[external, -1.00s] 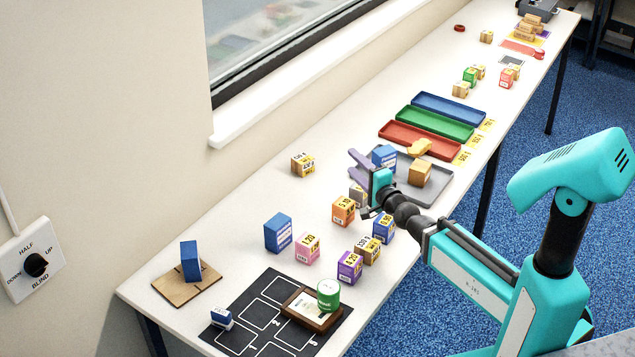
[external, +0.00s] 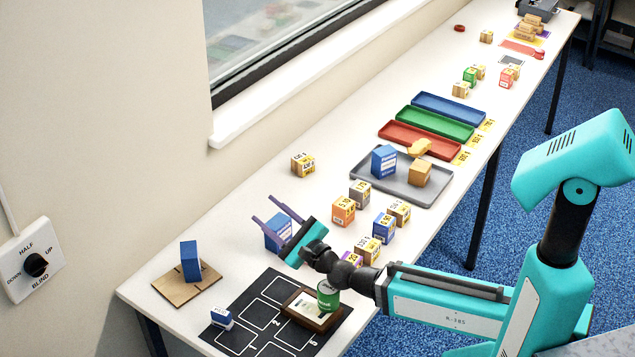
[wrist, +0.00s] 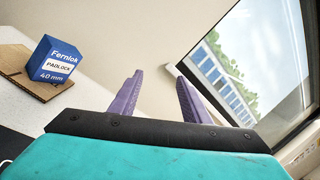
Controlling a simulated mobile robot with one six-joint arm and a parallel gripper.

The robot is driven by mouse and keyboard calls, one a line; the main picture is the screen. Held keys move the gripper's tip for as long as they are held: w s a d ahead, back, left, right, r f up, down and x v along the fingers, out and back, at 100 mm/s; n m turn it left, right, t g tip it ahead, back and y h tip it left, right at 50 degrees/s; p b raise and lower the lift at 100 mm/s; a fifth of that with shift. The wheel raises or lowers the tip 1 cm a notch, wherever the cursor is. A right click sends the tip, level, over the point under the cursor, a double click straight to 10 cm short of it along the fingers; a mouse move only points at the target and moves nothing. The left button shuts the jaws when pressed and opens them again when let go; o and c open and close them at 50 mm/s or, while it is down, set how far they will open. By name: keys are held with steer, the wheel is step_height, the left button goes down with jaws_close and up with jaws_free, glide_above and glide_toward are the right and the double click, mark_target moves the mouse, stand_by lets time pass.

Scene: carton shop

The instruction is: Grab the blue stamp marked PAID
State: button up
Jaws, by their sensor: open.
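A small blue-and-white stamp (external: 222,318) stands on the black mat near the front left in the external view. Its lettering is too small to read. My gripper (external: 261,208) is open and empty, raised over the table beyond and to the right of the stamp. In the external view its purple fingers overlap a blue box (external: 274,236). In the wrist view the spread fingers (wrist: 159,76) point toward the wall and window with nothing between them. I cannot make out the stamp in the wrist view.
The black mat (external: 268,288) carries a wooden tray (external: 312,315) with a green-topped round item (external: 328,296). A blue padlock box (external: 190,261) stands on cardboard (external: 208,278); it also shows in the wrist view (wrist: 54,60). Several small cartons stand right of my gripper.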

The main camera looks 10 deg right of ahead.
steer(key=s+a+f+m+g+y+p, duration=0.2)
steer(key=s+a, duration=0.6)
steer(key=s, duration=0.3)
steer(key=m+g+y+p, duration=0.2)
steer(key=g+p, duration=0.1)
steer(key=p, duration=0.2)
glide_above(231, 314)
steer(key=s+d, duration=0.2)
steer(key=s, duration=0.1)
step_height(231, 314, down, 5)
steer(key=shift+n+g, duration=0.4)
steer(key=shift+g, duration=0.1)
steer(key=d+f+p, duration=0.2)
steer(key=f+p, duration=0.1)
steer(key=s+d+f+p, duration=0.1)
steer(key=shift+s+f+p, duration=0.1)
steer(key=shift+f+p, duration=0.15)
steer(key=shift+p, duration=0.1)
steer(key=shift+s+d+f+p, duration=0.1)
steer(key=shift+d+f+p, duration=0.25)
steer(key=shift+d+f, duration=0.25)
steer(key=shift+a+f, duration=0.1)
steer(key=shift+f, duration=0.05)
steer(key=shift+a, duration=0.1)
